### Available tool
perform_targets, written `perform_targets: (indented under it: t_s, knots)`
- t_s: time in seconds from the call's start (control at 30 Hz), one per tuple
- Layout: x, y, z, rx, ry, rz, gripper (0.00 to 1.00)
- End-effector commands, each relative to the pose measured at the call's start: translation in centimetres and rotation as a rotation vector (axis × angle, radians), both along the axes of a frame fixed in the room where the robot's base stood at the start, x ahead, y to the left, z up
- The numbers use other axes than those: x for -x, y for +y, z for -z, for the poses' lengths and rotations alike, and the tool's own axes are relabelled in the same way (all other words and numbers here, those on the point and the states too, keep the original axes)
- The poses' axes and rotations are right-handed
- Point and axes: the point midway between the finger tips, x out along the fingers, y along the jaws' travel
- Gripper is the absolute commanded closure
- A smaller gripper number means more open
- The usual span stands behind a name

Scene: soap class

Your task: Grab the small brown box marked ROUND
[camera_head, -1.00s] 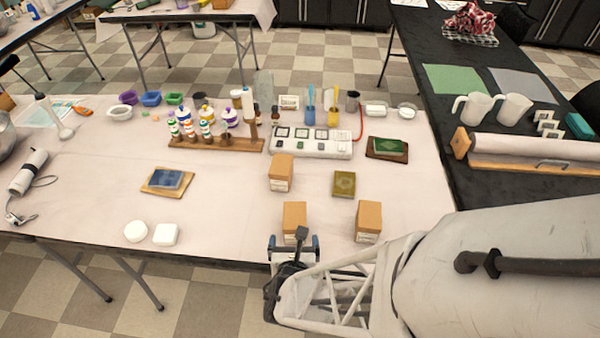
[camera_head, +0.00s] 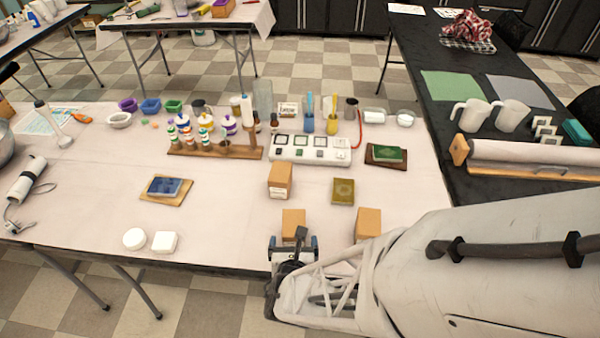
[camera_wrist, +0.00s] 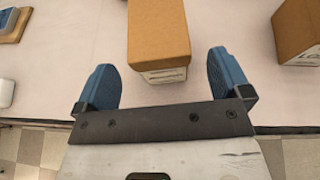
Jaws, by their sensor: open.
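Three small brown boxes stand on the pale table. The near-left box (camera_head: 293,221) is directly in front of my gripper (camera_head: 293,243). The near-right box (camera_head: 369,222) stands to its right, partly behind my arm. The third box (camera_head: 280,178) is farther back. In the wrist view, my gripper (camera_wrist: 161,60) is open, with its blue fingers on either side of the near end of the near-left box (camera_wrist: 158,30). Gaps show on both sides, and I cannot tell the height difference. Its white label is too blurred to read. The near-right box (camera_wrist: 298,28) also shows, its label partly cut off.
An olive block (camera_head: 342,192) lies behind the near boxes. A wooden board with a blue block (camera_head: 165,187) and two white pieces (camera_head: 150,240) lie to the left. A white panel (camera_head: 310,149) and a bottle rack (camera_head: 215,151) stand farther back. The table's front edge is close.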

Motion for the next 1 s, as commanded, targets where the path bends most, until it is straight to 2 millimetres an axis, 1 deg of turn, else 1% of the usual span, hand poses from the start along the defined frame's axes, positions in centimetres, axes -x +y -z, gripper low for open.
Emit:
perform_targets:
  t_s: [0.27,0.43,0.57,0.83,1.0]
  knots:
    - [0.0,0.0,0.0,0.000,0.000,0.000,0.04]
    - [-0.6,0.0,0.2,0.000,0.000,0.001,0.04]
    - [-1.4,0.1,0.6,0.000,0.001,0.001,0.04]
    - [-3.7,0.3,1.5,-0.001,0.000,0.001,0.04]
    - [-4.6,0.4,1.9,-0.001,0.000,0.001,0.04]
